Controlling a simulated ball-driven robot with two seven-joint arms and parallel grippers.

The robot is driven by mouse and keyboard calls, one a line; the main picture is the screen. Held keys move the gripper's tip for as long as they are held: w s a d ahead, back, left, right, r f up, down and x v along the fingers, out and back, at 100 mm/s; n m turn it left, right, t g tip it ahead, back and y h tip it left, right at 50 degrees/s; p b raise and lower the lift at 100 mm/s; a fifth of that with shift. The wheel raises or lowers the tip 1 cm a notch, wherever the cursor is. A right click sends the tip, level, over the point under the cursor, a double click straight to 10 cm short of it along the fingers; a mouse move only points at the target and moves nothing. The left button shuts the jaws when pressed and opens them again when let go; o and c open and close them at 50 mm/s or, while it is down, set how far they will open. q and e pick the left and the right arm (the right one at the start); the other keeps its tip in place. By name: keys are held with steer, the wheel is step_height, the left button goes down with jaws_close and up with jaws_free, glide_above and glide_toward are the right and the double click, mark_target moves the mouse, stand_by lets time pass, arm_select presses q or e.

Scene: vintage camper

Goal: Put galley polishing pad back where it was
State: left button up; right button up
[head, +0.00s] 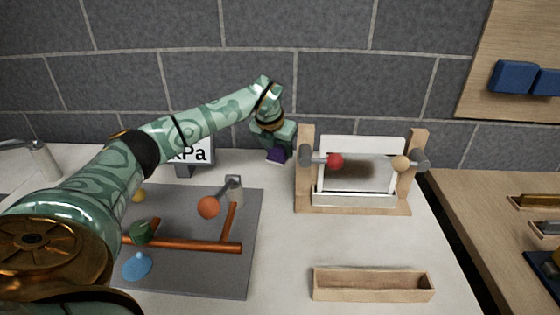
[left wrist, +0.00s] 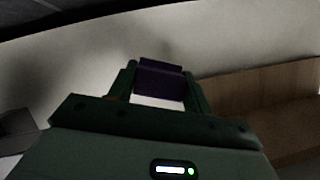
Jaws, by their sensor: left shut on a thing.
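My left gripper (head: 279,147) reaches in from the left and is shut on a small dark purple pad (head: 276,156), which looks like the polishing pad. In the left wrist view the pad (left wrist: 160,82) sits between the two green fingers (left wrist: 160,88). The gripper hangs near the back of the white counter, just left of the wooden frame (head: 304,178) that holds a white tilted panel. Whether the pad touches the counter is hard to tell. My right gripper is not in view.
An empty wooden tray (head: 372,293) lies at the counter's front right. A grey board (head: 195,275) with copper pipes and valves fills the left. A kPa sign (head: 190,153) stands behind it. Blue pads (head: 514,77) hang on a wooden panel at upper right. The counter between board and tray is clear.

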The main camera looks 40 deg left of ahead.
mark_target(278, 157)
arm_select(q)
step_height(278, 157, down, 3)
steer(key=shift+s+b, duration=0.1)
steer(key=shift+b, duration=0.35)
steer(key=shift+f, duration=0.1)
steer(key=shift+c, duration=0.3)
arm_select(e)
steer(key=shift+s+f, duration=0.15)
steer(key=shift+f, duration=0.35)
arm_select(q)
steer(key=o, duration=0.9)
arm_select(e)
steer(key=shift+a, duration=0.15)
arm_select(q)
steer(key=shift+o, duration=0.2)
steer(key=p+v, duration=0.4)
steer(key=v, duration=0.8)
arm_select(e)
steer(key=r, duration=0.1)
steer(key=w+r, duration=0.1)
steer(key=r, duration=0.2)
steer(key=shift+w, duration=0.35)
